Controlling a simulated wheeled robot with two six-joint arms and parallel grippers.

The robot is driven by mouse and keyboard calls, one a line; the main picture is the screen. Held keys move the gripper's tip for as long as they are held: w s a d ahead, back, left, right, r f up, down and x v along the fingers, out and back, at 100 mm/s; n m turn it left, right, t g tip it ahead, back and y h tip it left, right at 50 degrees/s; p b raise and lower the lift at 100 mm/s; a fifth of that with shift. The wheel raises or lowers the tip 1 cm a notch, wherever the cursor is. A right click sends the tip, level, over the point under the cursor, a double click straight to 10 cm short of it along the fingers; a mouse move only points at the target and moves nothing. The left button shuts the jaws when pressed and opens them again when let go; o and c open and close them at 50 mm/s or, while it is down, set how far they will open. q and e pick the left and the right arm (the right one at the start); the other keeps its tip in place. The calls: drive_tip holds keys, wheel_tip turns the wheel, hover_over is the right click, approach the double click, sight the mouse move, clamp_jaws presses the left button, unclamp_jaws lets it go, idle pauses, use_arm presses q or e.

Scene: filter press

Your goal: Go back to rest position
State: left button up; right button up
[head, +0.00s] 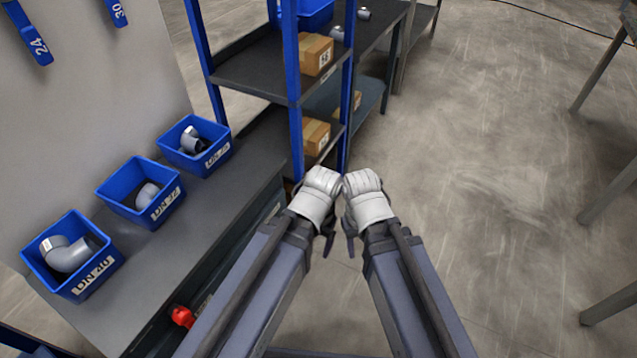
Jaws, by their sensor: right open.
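My two arms reach forward from the bottom of the head view, side by side. Their white wrists almost meet near the middle of the picture. My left gripper (328,246) shows only as a small dark finger below its wrist, and the rest is hidden, so its opening cannot be made out. My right gripper (350,246) hangs just right of it, with dark fingers partly hidden by its own wrist; it is open. Nothing shows held in either gripper. Both are over the floor, right of the bench and in front of the blue shelf.
Blue bins marked DN 40 (84,284), DN 32 (164,205) and a third (207,158) hold grey pipe elbows on the dark bench (185,260) at left. A blue-post shelf (292,80) holds cardboard boxes (316,54). The floor (480,170) at right is clear up to table legs.

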wheel_tip(320, 180, up, 18)
drive_tip(key=p, duration=1.7)
drive_tip(key=shift+p, duration=0.35)
